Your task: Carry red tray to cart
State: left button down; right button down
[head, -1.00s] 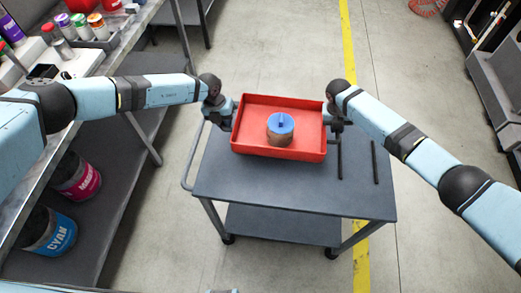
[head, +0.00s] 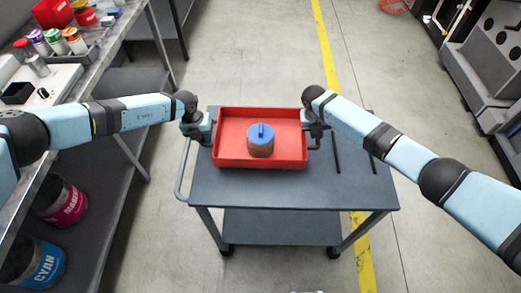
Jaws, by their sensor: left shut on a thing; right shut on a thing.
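The red tray (head: 285,152) is over the left back part of the grey cart's top (head: 300,190). I cannot tell whether the tray touches the top. A brown cylinder with a blue top (head: 261,141) stands upright in the tray. My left gripper (head: 208,130) is shut on the tray's left side. My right gripper (head: 310,132) is shut on its right side. The fingertips are partly hidden by the grippers and the tray walls.
Two dark bars (head: 336,152) lie on the cart's right part. The cart's front top is clear. A workbench (head: 100,70) with bottles and a grey holder stands at the left, with magenta (head: 62,203) and cyan (head: 42,264) buckets below. Dark machinery stands at the right.

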pick_arm(q)
jog(key=shift+a+f, duration=0.1)
jog(key=shift+a, duration=0.05)
pick_arm(e)
jog(key=shift+d+f, duration=0.1)
jog(key=shift+d, duration=0.05)
